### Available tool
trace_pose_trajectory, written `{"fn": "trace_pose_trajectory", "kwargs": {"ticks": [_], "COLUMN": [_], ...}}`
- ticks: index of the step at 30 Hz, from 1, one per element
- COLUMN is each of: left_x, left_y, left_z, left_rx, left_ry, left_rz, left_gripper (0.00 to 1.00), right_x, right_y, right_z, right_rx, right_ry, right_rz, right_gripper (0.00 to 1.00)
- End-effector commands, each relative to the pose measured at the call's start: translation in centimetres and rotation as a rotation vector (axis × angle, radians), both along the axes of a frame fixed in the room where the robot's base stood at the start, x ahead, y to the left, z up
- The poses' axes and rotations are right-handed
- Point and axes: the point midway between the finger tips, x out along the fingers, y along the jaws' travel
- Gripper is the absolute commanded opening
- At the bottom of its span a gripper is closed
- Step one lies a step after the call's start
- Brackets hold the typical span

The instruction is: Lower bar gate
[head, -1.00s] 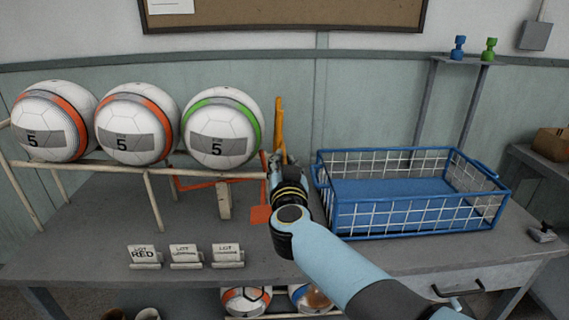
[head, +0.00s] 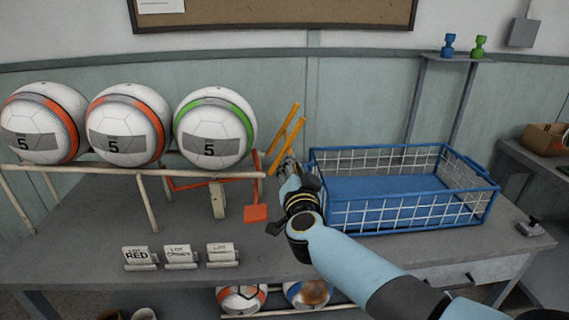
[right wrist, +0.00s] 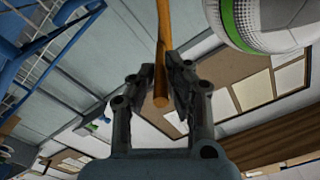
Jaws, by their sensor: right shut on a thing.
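The bar gate shows in the head view as two yellow-orange bars (head: 284,138), tilted with their tops to the right, at the right end of the ball rack. My right gripper (head: 289,172) is at the lower part of the bars. In the right wrist view a yellow-orange bar (right wrist: 162,45) runs between the fingers of the right gripper (right wrist: 160,80), which is shut on it. The fingers partly hide the bars' lower ends in the head view. My left gripper is not in view.
Three balls sit on the rack (head: 190,175); the green-striped ball (head: 214,128) is nearest the gate. A red-orange plate (head: 256,213) hangs below the rack end. A blue wire basket (head: 400,212) stands close to the right. Lot cards (head: 178,255) stand in front.

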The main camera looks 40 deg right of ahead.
Motion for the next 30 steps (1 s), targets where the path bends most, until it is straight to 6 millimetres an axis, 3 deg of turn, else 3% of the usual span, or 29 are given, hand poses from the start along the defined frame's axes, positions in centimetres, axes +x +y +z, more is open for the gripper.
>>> {"fn": "trace_pose_trajectory", "kwargs": {"ticks": [15,30], "left_x": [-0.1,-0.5], "left_y": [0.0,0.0], "left_z": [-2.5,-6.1], "left_rx": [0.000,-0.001], "left_ry": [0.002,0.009], "left_rz": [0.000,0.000], "left_gripper": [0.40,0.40], "right_x": [-1.6,-2.1], "right_y": [-2.5,-3.3], "right_z": [-4.0,-7.9], "right_rx": [0.418,0.789], "right_ry": [-0.253,-0.480], "right_rz": [0.000,0.000], "right_gripper": [0.00,0.00]}}
